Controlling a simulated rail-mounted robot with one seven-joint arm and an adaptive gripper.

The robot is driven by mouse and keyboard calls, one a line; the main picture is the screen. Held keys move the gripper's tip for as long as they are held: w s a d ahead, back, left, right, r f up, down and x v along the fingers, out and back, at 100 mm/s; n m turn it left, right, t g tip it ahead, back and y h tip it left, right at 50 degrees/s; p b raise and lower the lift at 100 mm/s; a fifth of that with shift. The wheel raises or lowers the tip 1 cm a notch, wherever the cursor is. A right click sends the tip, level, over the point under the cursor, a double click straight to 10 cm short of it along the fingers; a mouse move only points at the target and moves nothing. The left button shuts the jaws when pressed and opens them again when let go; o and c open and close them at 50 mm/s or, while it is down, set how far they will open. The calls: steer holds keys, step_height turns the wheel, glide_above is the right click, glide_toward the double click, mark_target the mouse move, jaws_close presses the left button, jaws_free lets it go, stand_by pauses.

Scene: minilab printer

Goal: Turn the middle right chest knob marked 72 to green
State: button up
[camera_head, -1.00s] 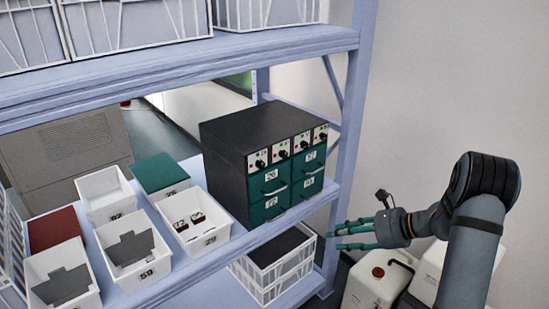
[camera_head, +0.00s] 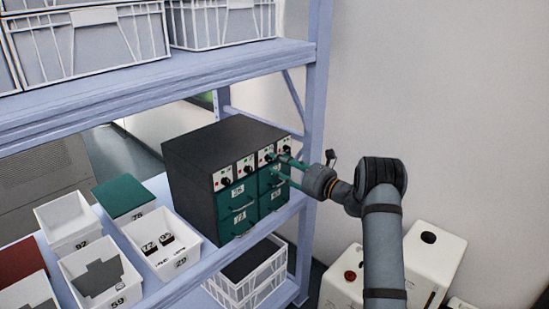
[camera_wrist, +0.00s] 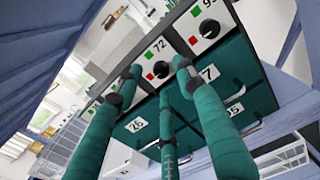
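The dark chest (camera_head: 190,168) with green drawers stands on the shelf, with a row of black knobs on white panels along its top front. In the wrist view, the panel marked 72 (camera_wrist: 158,46) has a black knob (camera_wrist: 160,70), a green square (camera_wrist: 148,55) and a red square (camera_wrist: 149,76). I cannot tell which square the knob points to. My gripper (camera_wrist: 157,72) is open, with its green fingers spread on either side of this knob and a third finger below. Contact is unclear. In the head view my gripper (camera_head: 282,168) is at the chest's upper right front.
Another knob (camera_wrist: 209,28) sits close to the right finger. Drawer handles (camera_wrist: 234,81) stick out below. White bins (camera_head: 162,245) stand left of the chest. A shelf post (camera_head: 318,100) rises behind my gripper, and white containers (camera_head: 433,258) stand below my arm.

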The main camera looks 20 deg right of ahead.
mark_target(269, 159)
steer(key=shift+x, duration=1.25)
steer(key=shift+a, duration=0.1)
steer(key=shift+c, duration=1.2)
steer(key=c, duration=0.7)
jaws_close()
